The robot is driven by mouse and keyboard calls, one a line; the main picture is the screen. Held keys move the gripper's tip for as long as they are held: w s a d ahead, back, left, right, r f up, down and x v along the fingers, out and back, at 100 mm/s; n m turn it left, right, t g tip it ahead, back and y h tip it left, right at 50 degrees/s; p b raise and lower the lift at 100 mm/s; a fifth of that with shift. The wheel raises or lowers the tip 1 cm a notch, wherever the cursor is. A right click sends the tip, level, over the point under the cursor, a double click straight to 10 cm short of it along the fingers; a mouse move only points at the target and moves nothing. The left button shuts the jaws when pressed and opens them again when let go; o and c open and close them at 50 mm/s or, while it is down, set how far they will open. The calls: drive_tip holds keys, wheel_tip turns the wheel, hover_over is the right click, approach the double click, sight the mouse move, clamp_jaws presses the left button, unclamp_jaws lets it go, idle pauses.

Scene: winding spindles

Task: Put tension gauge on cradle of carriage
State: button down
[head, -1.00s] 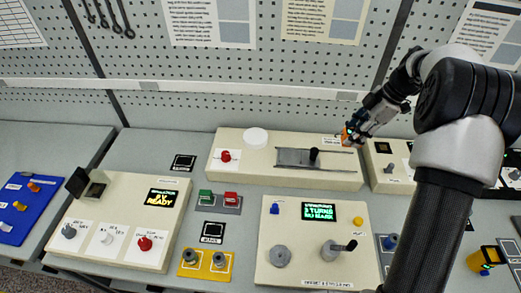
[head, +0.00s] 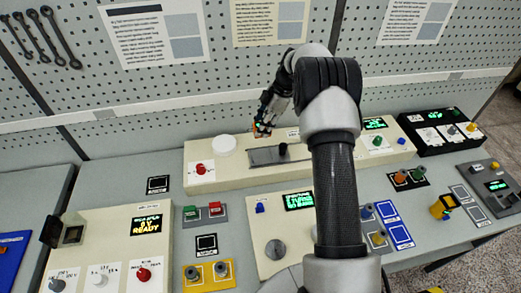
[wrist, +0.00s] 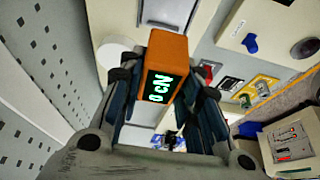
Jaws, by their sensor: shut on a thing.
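My gripper (head: 264,122) is shut on the tension gauge (wrist: 166,62), an orange box with a dark face reading "0 cN". In the wrist view the fingers of my gripper (wrist: 164,95) press on both sides of it. In the head view only a small orange part of the gauge (head: 257,131) shows. It is at the back edge of the long beige unit, left of the black knob; its height above the unit is unclear. The carriage (head: 283,150) appears as a black knob on a grey metal slide plate (head: 262,157). I cannot make out its cradle.
A white disc (head: 224,145) and a red knob (head: 201,169) are on the beige unit, left of the slide. The perforated back wall (head: 200,95) rises close behind my gripper. A yellow device (head: 440,208) stands at the right. Display consoles fill the front bench.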

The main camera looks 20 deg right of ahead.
wheel_tip(320, 180, down, 12)
drive_tip(key=shift+a, duration=0.1)
idle(0.4)
drive_tip(key=shift+f+b, duration=0.2)
drive_tip(key=shift+b, duration=0.15)
drive_tip(key=c, duration=1.2)
unclamp_jaws()
drive_tip(key=shift+r, duration=0.1)
